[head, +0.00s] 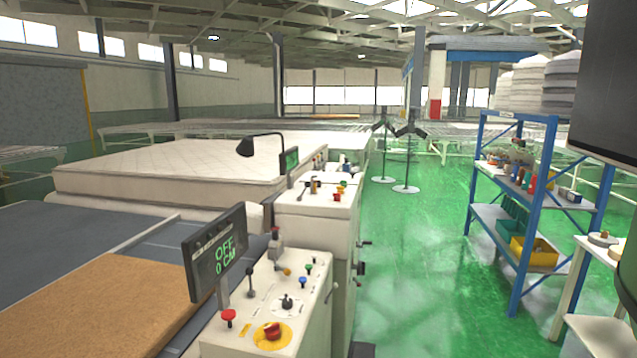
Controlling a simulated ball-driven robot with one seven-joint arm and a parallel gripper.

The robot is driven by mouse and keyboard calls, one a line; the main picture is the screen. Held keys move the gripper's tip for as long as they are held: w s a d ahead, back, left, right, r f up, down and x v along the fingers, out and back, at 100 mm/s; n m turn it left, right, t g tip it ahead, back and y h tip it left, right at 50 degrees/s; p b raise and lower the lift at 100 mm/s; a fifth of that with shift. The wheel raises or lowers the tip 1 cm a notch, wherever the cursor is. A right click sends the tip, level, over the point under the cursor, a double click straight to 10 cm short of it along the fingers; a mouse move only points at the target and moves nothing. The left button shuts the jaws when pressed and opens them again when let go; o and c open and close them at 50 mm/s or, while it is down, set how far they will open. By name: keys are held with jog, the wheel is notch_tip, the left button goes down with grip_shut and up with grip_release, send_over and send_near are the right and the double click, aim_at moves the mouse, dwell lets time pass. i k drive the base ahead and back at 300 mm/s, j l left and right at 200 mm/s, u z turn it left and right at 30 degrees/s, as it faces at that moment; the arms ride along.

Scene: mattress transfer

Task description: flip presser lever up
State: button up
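A white control console (305,330) stands in the near centre of the head view. On its top are a black-handled lever (250,278) standing upright, a red-topped lever (275,240) at the back, and a small orange-tipped lever (285,271). I cannot tell which of these is the presser lever. My gripper is not in view.
The console also carries a red knob (228,317) and a red button on yellow (272,332). A second console (318,200) stands behind, with a mattress (180,165) to its left. A blue shelf (512,215) stands right. The green floor (415,270) between is clear.

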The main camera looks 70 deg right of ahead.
aim_at(308, 184)
jog(key=z, duration=1.45)
